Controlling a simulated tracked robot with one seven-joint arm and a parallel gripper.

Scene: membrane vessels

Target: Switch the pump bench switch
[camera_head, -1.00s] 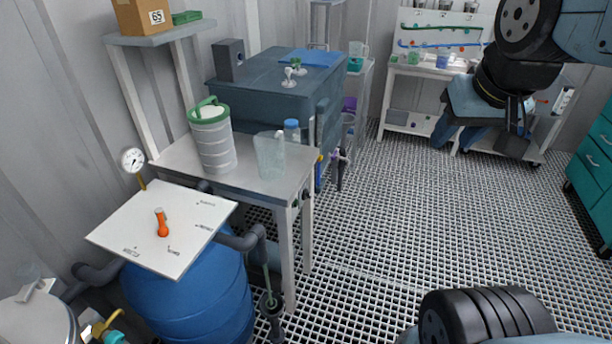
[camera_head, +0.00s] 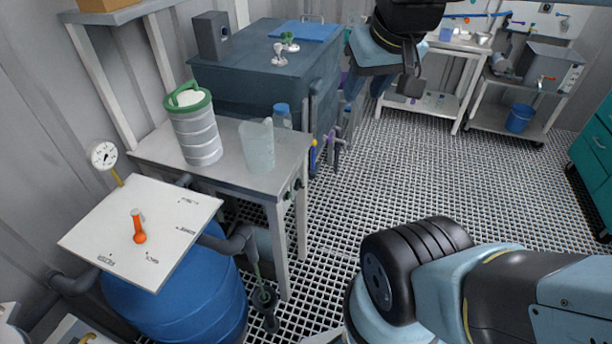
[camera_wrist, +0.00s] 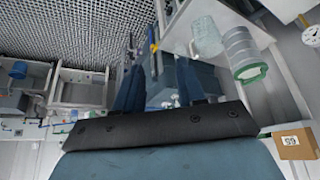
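An orange lever (camera_head: 138,227) stands on a white labelled panel (camera_head: 100,222) above a blue drum, at the left of the head view. Small dark knobs (camera_head: 290,190) sit on the front edge of the pale bench (camera_head: 240,183). At the far right, a grey box (camera_head: 550,65) on a trolley carries a small orange-red part. I cannot tell which of these is the pump bench switch. My gripper hangs high, far from the panel. In the wrist view my gripper (camera_wrist: 158,80) shows two blue fingers apart, with nothing held between them.
A white canister with a green rim (camera_head: 195,127) and a clear jug (camera_head: 258,147) stand on the bench. A pressure gauge (camera_head: 104,156) rises behind the panel. The grated floor (camera_head: 440,160) is open to the right.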

